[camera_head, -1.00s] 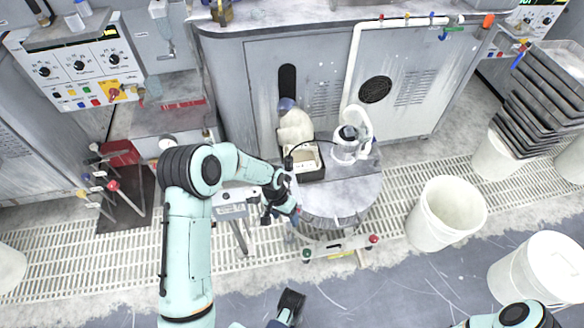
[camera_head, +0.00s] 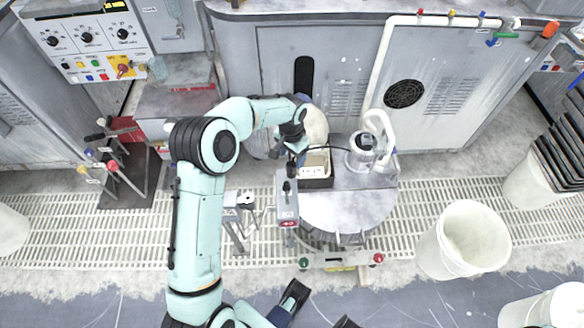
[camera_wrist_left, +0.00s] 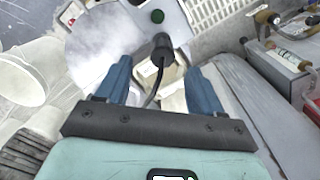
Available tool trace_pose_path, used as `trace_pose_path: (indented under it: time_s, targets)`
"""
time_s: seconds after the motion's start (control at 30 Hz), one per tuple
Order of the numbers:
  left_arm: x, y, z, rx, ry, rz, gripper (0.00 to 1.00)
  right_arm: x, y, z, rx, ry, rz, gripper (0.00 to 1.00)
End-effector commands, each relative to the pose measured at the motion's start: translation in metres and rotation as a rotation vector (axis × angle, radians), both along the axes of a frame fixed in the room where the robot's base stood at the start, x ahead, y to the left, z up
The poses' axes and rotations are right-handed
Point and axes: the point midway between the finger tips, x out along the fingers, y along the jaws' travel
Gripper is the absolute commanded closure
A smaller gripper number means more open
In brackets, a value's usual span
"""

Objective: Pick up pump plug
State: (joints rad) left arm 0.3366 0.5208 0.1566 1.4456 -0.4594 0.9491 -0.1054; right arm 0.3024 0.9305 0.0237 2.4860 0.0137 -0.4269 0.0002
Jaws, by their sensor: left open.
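The pump plug (camera_wrist_left: 161,46) is a black plug with a black cable in the left wrist view. It stands at the grey switch box, with a green button beyond it. In the head view a dark upright piece, likely the plug (camera_head: 287,187), shows on the grey switch box (camera_head: 288,210). My left gripper (camera_head: 293,157) is above and behind it. In the wrist view my left gripper (camera_wrist_left: 158,67) is open, its blue fingers to either side of the cable. The plug shows just past the fingertips, not gripped. My right gripper does not show clearly.
The white pump (camera_head: 364,150) stands on the round grey table (camera_head: 350,210), beside a black tray (camera_head: 318,183) with a white insert. A white bucket (camera_head: 462,240) is at the right. Red-knobbed levers (camera_head: 110,160) stand at the left. A grey cabinet is behind.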

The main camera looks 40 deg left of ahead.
Motion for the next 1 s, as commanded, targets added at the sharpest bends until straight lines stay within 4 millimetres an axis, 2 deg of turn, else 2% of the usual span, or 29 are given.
trace_pose_path:
  time_s: [0.1, 0.33, 0.6, 0.87, 1.0]
  targets:
    - [0.0, 0.0, -0.014, 0.0, 0.001, 0.0, 0.33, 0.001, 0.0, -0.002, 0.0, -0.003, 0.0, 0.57]
    - [0.0, 0.002, -0.027, 0.0, 0.0, 0.002, 0.33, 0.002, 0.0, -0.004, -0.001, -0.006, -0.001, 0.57]
    - [0.001, 0.004, -0.066, -0.001, 0.001, 0.001, 0.33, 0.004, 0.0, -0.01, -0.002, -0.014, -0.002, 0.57]
    - [0.002, 0.004, -0.069, 0.0, -0.002, 0.0, 0.33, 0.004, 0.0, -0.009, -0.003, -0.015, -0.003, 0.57]
    - [0.002, 0.004, -0.069, 0.0, -0.002, 0.0, 0.79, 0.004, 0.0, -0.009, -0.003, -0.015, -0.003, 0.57]
